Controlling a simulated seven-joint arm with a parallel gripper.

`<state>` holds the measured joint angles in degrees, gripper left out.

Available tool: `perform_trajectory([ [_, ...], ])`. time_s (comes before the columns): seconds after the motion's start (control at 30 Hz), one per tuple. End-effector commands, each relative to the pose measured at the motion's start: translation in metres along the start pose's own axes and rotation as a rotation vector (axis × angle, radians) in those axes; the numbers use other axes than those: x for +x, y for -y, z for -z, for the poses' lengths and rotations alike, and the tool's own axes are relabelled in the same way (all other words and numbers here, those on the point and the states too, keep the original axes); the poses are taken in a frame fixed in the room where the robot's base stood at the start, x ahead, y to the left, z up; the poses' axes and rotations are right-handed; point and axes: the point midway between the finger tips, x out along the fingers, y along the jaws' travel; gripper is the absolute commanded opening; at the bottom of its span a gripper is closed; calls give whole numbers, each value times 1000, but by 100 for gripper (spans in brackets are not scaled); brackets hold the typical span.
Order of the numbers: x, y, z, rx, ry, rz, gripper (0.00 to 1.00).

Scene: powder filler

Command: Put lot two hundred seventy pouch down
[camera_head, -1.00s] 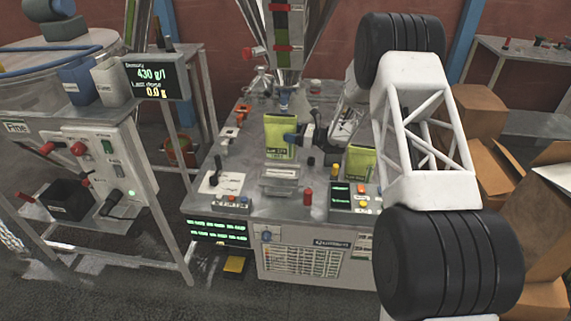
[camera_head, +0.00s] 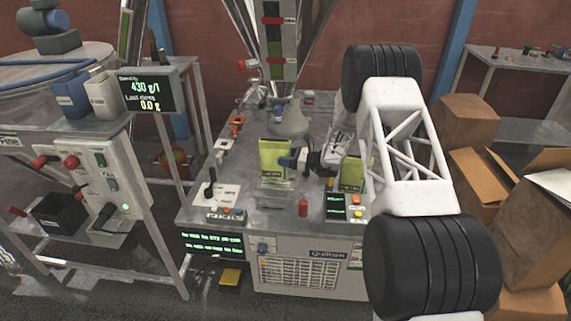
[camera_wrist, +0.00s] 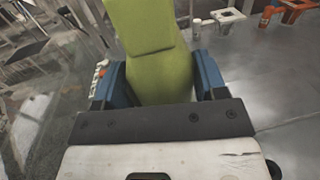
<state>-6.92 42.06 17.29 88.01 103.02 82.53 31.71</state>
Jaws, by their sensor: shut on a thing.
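A yellow-green pouch (camera_head: 275,157) stands upright on the worktable side in the head view, its printed label too small to read surely. My gripper (camera_head: 288,162) is shut on this pouch from the right. In the wrist view the same pouch (camera_wrist: 158,60) sits between my blue fingertips (camera_wrist: 160,88). The pouch's lower edge is at or just above a small metal stand (camera_head: 276,196); I cannot tell whether they touch. A second green pouch (camera_head: 352,173) is on the right, partly behind my arm.
A filler spout (camera_head: 281,110) hangs behind the pouch. A red button (camera_head: 303,207) and a control box (camera_head: 346,206) are at the front right. A white panel with a black lever (camera_head: 211,190) is at the left. Open cardboard boxes (camera_head: 480,175) are on the right.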

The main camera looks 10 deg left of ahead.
Motion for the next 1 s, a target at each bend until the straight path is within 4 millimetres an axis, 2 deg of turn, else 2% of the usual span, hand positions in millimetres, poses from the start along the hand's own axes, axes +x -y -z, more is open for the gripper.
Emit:
perform_trajectory([
  [0.3,0,0,29,0,1,0,32],
  [0.8,0,0,34,1,0,0,32],
  [0.83,0,0,35,1,0,0,68],
  [1.0,0,0,34,1,0,0,91],
])
